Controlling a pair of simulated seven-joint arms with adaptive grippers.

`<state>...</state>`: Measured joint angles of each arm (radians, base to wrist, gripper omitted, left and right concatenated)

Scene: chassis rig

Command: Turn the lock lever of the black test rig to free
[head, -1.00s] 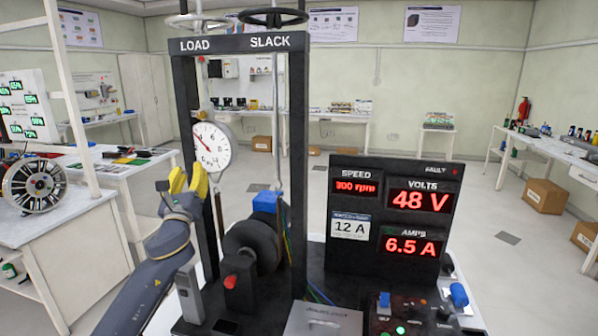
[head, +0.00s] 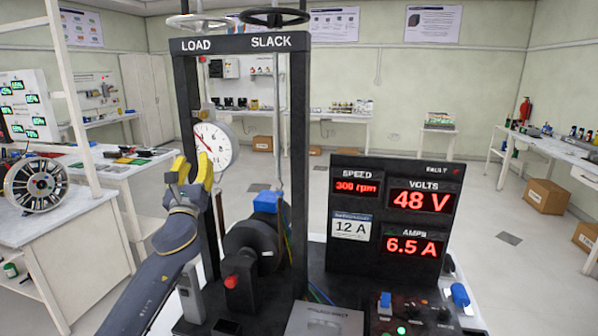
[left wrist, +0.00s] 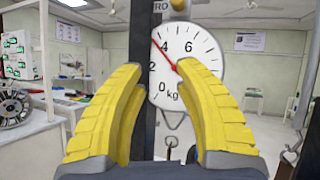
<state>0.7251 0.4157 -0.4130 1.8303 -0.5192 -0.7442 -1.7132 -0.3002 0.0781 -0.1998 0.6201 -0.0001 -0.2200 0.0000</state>
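The black test rig (head: 298,190) stands in the middle of the head view, with handwheels marked LOAD (head: 197,22) and SLACK (head: 273,17) on top. A round white dial gauge (head: 216,146) hangs by its left post; it also fills the middle of the left wrist view (left wrist: 183,70). My left gripper (head: 192,170) is open and empty, with yellow fingers pointing up in front of the left post, beside the gauge. The left wrist view shows its fingers (left wrist: 160,100) well apart. A red-tipped black part (head: 231,283) stands low on the rig; I cannot tell whether it is the lock lever.
The black panel (head: 394,215) shows 300 rpm, 48 V and 6.5 A. A blue block (head: 267,201) sits above the dark drum (head: 250,248). Switches and knobs (head: 400,308) lie at the front right. A white bench with a wheel (head: 37,184) stands at left.

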